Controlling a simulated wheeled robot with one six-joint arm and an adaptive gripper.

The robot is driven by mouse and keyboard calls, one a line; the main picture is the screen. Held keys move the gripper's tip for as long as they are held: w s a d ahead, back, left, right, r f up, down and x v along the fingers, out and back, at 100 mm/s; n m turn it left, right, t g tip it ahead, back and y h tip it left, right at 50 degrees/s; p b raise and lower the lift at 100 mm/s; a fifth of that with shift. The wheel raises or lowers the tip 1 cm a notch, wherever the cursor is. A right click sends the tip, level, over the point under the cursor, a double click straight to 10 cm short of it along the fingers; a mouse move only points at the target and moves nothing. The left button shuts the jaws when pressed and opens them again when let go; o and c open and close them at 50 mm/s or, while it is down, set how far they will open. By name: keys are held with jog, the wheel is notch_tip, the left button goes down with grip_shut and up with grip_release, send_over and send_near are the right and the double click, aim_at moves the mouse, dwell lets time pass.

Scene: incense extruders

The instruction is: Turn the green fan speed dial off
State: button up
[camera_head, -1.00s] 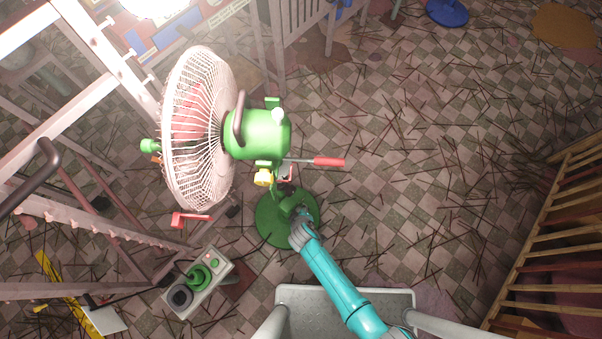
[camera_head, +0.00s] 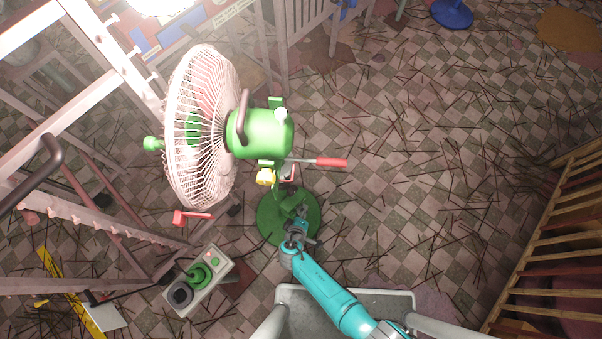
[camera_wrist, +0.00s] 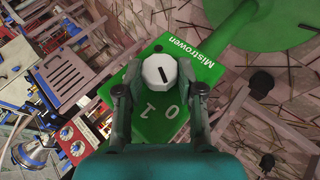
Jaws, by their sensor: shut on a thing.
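The green fan (camera_head: 262,133) stands on a round green base (camera_head: 275,238), with its white wire guard (camera_head: 200,135) facing left. In the wrist view, a green control panel (camera_wrist: 205,70) reads "Mistrowen" and carries the numbers 0 and 1. A white faceted dial (camera_wrist: 160,73) with a dark slanted mark sits on this panel. My gripper (camera_wrist: 160,84) has one finger on each side of the dial and is shut on it. In the head view my gripper (camera_head: 298,236) is low over the fan base, and the dial cannot be made out.
A grey control box (camera_head: 212,262) lies left of the base, near a pale frame (camera_head: 75,215). A slatted wooden rail (camera_head: 550,240) stands right. The stick-strewn floor between is fairly open.

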jog(key=o, duration=1.1)
jog(key=shift+o, duration=0.2)
jog(key=v, duration=1.2)
